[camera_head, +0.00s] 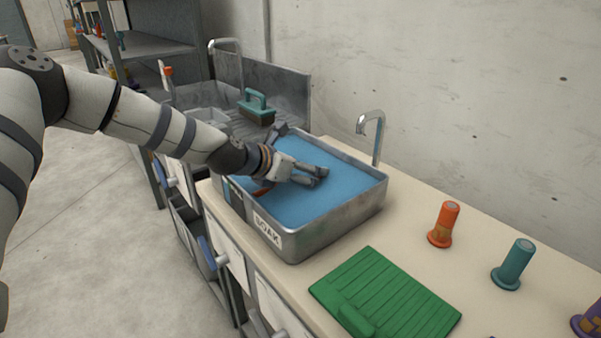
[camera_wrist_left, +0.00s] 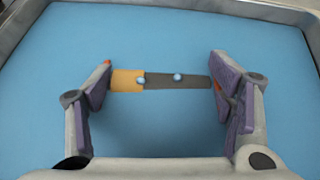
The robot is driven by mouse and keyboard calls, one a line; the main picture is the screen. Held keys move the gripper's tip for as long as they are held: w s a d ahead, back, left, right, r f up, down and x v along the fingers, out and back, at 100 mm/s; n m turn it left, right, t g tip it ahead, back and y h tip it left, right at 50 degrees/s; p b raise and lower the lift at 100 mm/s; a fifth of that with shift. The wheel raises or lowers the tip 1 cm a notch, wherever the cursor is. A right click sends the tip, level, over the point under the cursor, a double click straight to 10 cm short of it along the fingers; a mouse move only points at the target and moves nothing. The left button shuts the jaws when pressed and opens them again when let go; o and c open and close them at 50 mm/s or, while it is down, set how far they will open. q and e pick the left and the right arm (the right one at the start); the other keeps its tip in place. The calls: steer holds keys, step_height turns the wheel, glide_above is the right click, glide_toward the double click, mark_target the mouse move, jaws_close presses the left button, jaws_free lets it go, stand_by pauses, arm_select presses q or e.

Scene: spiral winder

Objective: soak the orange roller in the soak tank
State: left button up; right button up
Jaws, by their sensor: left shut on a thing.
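The soak tank (camera_head: 333,222) is a metal basin labelled SOAK, filled with blue liquid, on the counter. My left gripper (camera_head: 303,174) reaches into it from the left, low over or in the liquid. In the left wrist view it is shut on a bar-like thing (camera_wrist_left: 128,80), orange at the left and dark grey towards the right, which I take for the orange roller. The thing lies level between the two fingers, against the blue liquid. How deep it sits I cannot tell. My right gripper is not in view.
A green ribbed mat (camera_head: 385,295) lies in front of the tank. An orange flanged spool (camera_head: 443,225), a teal one (camera_head: 513,265) and a purple one (camera_head: 590,322) stand on the counter at right. A teal-handled brush (camera_head: 257,107) and metal taps (camera_head: 372,135) are behind.

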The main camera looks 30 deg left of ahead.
arm_select(q)
step_height(320, 180, up, 8)
steer(key=shift+r+p, duration=0.15)
steer(key=shift+p, duration=0.9)
steer(key=shift+r, duration=1)
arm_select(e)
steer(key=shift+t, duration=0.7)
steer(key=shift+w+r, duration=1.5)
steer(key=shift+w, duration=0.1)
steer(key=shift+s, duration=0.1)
